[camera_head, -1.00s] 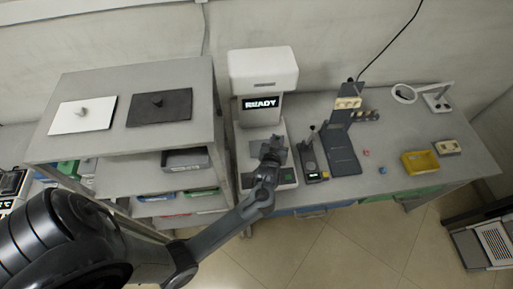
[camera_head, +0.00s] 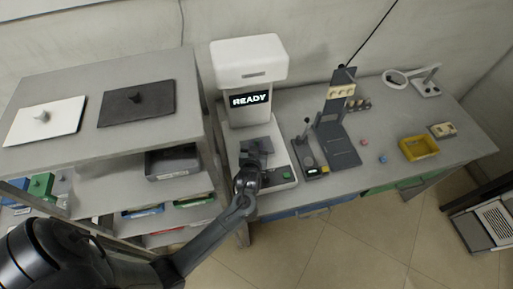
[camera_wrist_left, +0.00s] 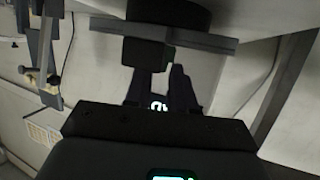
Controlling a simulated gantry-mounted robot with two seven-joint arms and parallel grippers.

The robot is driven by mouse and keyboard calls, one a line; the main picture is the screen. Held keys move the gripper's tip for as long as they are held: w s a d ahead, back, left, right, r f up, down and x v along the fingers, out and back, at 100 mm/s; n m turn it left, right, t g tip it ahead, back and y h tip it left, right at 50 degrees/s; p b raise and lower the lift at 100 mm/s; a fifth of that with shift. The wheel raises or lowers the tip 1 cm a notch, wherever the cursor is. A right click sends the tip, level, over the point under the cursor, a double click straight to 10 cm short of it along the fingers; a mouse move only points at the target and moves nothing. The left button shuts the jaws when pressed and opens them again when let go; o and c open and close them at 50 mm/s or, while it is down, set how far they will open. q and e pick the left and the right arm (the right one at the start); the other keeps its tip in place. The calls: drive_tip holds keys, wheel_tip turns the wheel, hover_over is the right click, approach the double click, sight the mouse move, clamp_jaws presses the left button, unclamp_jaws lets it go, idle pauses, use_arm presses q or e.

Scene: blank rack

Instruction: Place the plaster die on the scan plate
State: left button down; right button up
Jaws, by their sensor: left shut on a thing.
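The thing I take for the plaster die is a flat grey slab (camera_head: 258,143) with a dark block on one face. My left gripper (camera_head: 253,154) is shut on it over the scanner's base. In the left wrist view the slab (camera_wrist_left: 205,41) shows edge-on, with its block (camera_wrist_left: 148,54) at the tips of my left gripper (camera_wrist_left: 163,76). A round black disc (camera_wrist_left: 165,12), apparently the scan plate, lies just beyond the slab; I cannot tell whether they touch. In the head view the slab and gripper hide it. My right gripper is not in view.
The white scanner (camera_head: 249,62) reads READY and overhangs the slab. A grey shelf rack (camera_head: 60,82) at left carries a white plate (camera_head: 62,122) and a dark plate (camera_head: 115,112), both knobbed. A black stand (camera_head: 338,150) and a yellow bin (camera_head: 418,147) stand on the bench to the right.

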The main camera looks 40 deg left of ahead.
use_arm(q)
drive_tip(key=shift+r, duration=0.1)
drive_tip(key=shift+f, duration=0.2)
drive_tip(key=c, duration=0.9)
unclamp_jaws()
drive_tip(key=shift+c, duration=0.2)
drive_tip(key=shift+r, duration=0.1)
drive_tip(key=shift+r, duration=0.15)
drive_tip(key=p+v, duration=0.1)
drive_tip(key=v, duration=1.1)
